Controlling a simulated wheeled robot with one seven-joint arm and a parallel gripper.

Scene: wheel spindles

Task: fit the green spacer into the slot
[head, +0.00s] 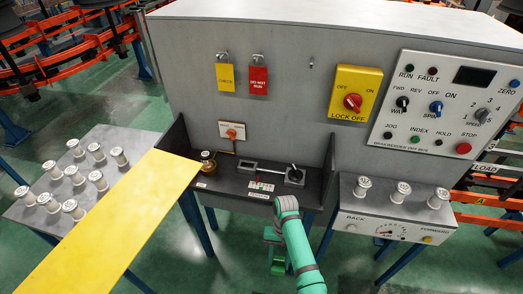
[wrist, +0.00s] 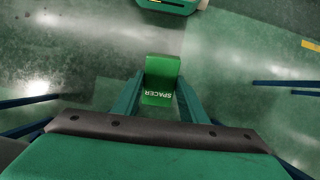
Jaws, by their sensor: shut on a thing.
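The green spacer (wrist: 161,82), a block lettered "SPACER", is between the two green fingers of my gripper (wrist: 160,92) in the wrist view. My gripper is shut on it. In the head view my green arm hangs in front of the dark work bench, and the spacer (head: 278,268) shows low over the floor, partly hidden by the arm. On the bench a long grey fixture (head: 268,170) runs towards a black block with a knob (head: 295,175). I cannot tell for certain which opening is the slot.
A yellow panel (head: 120,220) slopes at left, beside a grey table (head: 32,213) with several white spools. A brass fitting (head: 208,162) stands at the bench's left. A control box (head: 392,215) with white spools is at right. Blue legs stand below; open green floor lies in front.

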